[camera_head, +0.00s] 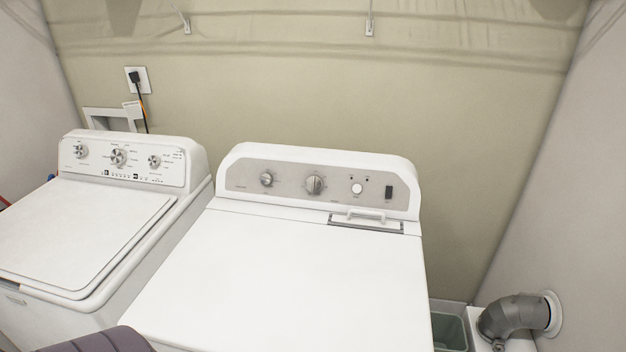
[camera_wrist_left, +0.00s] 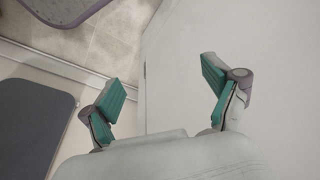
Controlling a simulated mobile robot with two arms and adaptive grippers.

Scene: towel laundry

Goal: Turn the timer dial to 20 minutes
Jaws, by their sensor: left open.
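The white dryer (camera_head: 290,260) stands at centre with a grey control panel along its back. A larger round dial (camera_head: 316,185) sits mid-panel, with a smaller round dial (camera_head: 267,179) to its left. Their markings are too small to read, so I cannot tell the setting or which is labelled as timer. A white round button (camera_head: 357,188) and a dark switch (camera_head: 388,191) are further right. My left gripper (camera_wrist_left: 165,82) shows only in the left wrist view, open and empty, with teal pads apart. A plain pale surface lies beyond it; no dial shows there. My right gripper is in neither view.
A white washer (camera_head: 75,225) with several dials of its own stands left of the dryer. A handled lint cover (camera_head: 365,219) lies on the dryer top. A grey bin (camera_head: 449,332) and a silver duct (camera_head: 505,318) are at right. The dryer top is otherwise clear.

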